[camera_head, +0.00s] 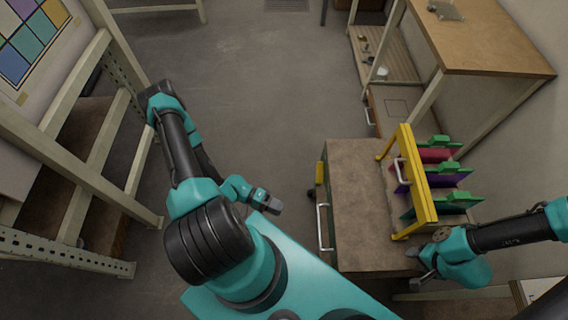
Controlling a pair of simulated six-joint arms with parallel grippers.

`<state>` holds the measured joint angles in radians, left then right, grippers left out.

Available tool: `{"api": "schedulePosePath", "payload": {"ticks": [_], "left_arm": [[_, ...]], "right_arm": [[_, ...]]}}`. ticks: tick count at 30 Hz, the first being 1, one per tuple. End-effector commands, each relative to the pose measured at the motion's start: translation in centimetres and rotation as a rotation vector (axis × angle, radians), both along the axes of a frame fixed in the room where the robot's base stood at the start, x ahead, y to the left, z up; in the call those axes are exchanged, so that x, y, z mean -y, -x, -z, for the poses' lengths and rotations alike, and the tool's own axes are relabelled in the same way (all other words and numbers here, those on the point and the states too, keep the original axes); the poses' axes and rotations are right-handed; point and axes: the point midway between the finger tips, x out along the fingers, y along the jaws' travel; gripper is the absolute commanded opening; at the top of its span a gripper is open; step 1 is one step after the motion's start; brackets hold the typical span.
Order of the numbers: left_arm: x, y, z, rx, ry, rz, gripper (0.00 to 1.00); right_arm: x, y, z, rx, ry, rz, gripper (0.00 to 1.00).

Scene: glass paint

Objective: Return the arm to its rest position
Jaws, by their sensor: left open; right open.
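My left gripper (267,202) is small in the picture, left of the low brown cabinet and above the floor, and it holds nothing that I can see. My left arm bends up and back from my teal base. My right gripper (418,262) is at the front right corner of the cabinet top (357,180), beside the yellow frame. Whether it touches the cabinet top I cannot tell. Its fingers look empty.
A yellow frame (421,185) stands on the cabinet with green, red and purple pieces (441,172) behind it. A beige rack (75,178) with a colored tile panel (27,45) stands left. A wooden workbench (480,45) is at the back right. The middle floor (250,95) is clear.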

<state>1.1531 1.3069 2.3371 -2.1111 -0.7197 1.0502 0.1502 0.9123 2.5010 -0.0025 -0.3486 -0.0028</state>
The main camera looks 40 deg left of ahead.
Motion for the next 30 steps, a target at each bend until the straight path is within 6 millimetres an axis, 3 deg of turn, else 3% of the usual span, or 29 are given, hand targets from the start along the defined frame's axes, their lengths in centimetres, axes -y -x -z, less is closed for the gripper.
{"api": "schedulePosePath", "payload": {"ticks": [10,21,30], "left_arm": [[-0.2,-1.2,0.2,-0.007,-0.049,0.001,0.41],[-1.2,-6.6,0.8,-0.036,-0.339,0.007,0.41],[-1.5,-9.8,-0.7,-0.056,-0.587,0.035,0.41]], "right_arm": [[0.0,0.0,0.0,0.000,0.000,0.000,0.43],[0.0,0.0,0.0,0.000,0.000,0.000,0.43],[0.0,0.0,0.0,0.000,0.000,0.000,0.43]]}}
